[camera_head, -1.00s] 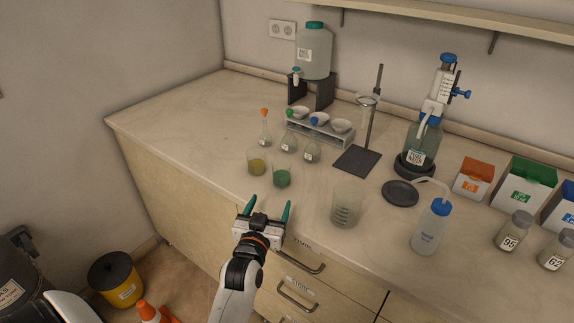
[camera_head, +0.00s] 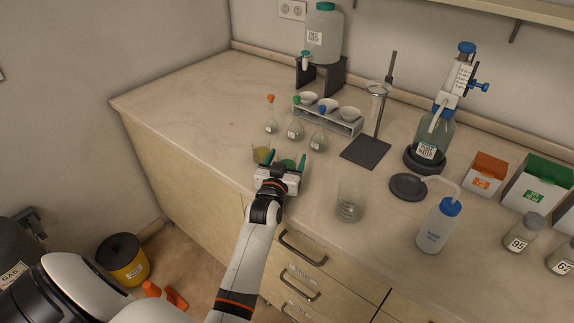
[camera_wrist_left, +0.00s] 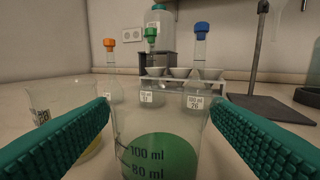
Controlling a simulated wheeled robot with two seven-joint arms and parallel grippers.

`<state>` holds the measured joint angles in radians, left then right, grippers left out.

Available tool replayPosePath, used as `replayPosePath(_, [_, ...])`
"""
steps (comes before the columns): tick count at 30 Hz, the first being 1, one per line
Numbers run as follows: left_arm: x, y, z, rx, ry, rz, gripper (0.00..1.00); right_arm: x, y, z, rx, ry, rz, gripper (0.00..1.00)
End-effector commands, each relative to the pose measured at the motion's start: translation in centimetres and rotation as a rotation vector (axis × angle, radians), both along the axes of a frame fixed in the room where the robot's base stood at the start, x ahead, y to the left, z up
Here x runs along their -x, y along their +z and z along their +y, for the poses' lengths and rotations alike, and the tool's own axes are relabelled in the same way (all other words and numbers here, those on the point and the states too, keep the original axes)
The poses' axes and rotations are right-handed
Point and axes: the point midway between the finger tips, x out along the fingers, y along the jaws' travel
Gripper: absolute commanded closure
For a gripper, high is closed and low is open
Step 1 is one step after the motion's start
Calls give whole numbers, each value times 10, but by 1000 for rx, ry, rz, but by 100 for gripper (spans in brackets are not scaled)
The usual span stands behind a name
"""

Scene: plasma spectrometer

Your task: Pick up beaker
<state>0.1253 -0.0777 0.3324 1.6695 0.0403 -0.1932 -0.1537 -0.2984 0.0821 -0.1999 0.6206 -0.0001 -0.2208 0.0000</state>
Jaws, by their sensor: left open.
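My left gripper (camera_head: 286,164) is open, its teal fingers at the front edge of the counter. A beaker with green liquid (camera_head: 286,164) stands right in front of it, partly hidden by the gripper in the head view. In the left wrist view this green beaker (camera_wrist_left: 160,155) stands upright between the two fingers, with visible gaps to both. A beaker with yellow liquid (camera_head: 261,154) stands just left of it, and also shows in the left wrist view (camera_wrist_left: 62,105). A larger, clear beaker (camera_head: 350,202) stands to the right. My right gripper is not in view.
Flasks with orange (camera_head: 271,118), green (camera_head: 296,122) and blue (camera_head: 320,132) stoppers stand close behind the beakers. Behind them is a rack with bowls (camera_head: 335,122). A wash bottle (camera_head: 438,228) and stand base (camera_head: 366,151) are to the right. The counter's left side (camera_head: 190,100) is clear.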

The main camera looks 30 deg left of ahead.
Motion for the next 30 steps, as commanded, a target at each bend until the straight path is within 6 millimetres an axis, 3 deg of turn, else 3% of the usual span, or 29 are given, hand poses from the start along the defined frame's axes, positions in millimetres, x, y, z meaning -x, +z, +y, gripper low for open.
replayPosePath(6, [-22,1,8,0,1,0,27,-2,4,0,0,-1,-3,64])
replayPosePath(14, [-23,0,8,0,1,0,27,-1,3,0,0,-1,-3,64])
replayPosePath(23, [-23,0,8,0,0,0,76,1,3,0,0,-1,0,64])
replayPosePath(30, [-23,2,8,1,0,-1,78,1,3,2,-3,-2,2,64])
